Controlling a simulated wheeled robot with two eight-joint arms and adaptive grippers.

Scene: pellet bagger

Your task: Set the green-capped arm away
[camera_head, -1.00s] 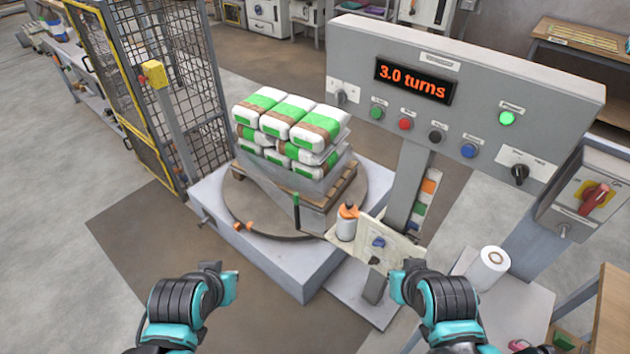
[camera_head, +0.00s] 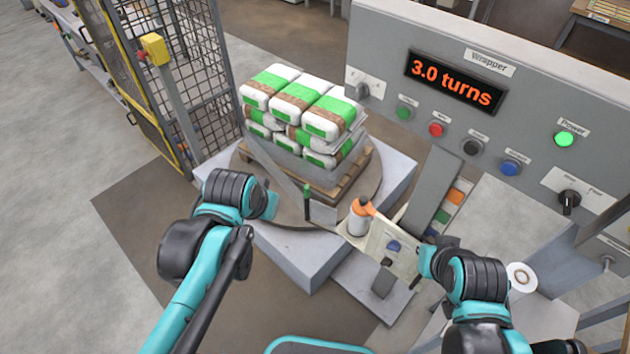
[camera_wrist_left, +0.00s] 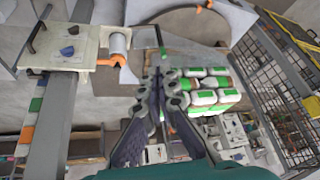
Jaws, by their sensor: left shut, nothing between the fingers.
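White and green bags (camera_head: 300,105) are stacked on a wooden pallet (camera_head: 345,185) on the turntable (camera_head: 375,190). The control box (camera_head: 545,100) reads 3.0 turns. A mesh fence (camera_head: 205,95) stands at left.

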